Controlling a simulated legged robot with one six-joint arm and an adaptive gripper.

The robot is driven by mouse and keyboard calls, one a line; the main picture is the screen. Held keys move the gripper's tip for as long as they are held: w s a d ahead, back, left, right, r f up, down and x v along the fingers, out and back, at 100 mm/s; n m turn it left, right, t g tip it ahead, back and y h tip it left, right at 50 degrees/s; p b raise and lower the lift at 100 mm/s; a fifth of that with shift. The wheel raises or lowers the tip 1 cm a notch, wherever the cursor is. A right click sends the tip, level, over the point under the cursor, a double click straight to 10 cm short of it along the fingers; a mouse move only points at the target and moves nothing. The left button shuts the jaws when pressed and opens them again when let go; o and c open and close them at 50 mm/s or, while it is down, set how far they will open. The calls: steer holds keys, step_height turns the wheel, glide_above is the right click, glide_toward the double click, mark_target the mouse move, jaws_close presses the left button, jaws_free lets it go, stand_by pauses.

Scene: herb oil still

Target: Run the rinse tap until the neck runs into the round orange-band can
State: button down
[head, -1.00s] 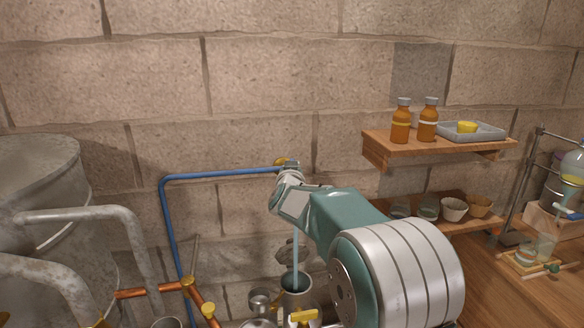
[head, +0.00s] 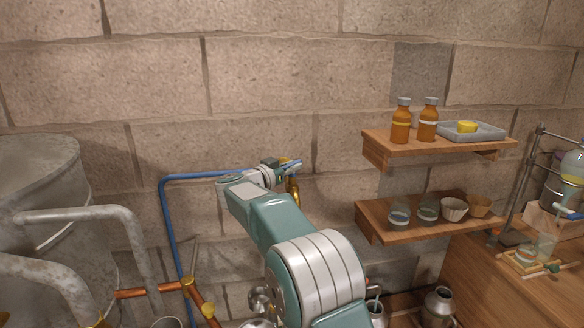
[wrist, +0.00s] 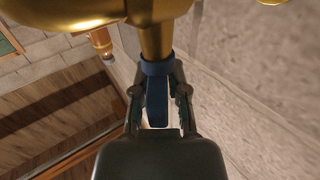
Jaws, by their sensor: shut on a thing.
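The brass rinse tap (head: 294,190) is on the wall at the end of a blue pipe. My gripper (head: 284,166) is at the top of it, shut on its blue handle (wrist: 157,105), which lies between the fingers in the wrist view. The brass tap body (wrist: 155,40) fills the top of that view. My arm hides the area below the spout, so I cannot tell whether water runs. A metal can (head: 377,310) shows partly right of my arm, with a pale bluish streak at its mouth. A round metal can (head: 437,304) stands farther right. I see no orange band on either.
Two wooden shelves (head: 372,150) at the right hold amber bottles, a grey tray (head: 470,131) and small cups. A large grey metal vessel (head: 40,190) and pipes stand at the left. The blue pipe (head: 168,235) runs down the wall. A wooden bench (head: 490,285) is at right.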

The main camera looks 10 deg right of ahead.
steer(key=shift+a+m+g+h, duration=0.1)
steer(key=shift+m+g+h, duration=1)
steer(key=shift+m+g, duration=0.75)
steer(key=shift+r+m+g+h, duration=0.15)
steer(key=shift+m+g+h, duration=0.25)
steer(key=shift+g, duration=0.95)
steer(key=c, duration=0.6)
jaws_free()
steer(key=shift+c, duration=0.2)
steer(key=shift+a, duration=0.1)
steer(key=v, duration=0.7)
steer(key=shift+a, duration=0.3)
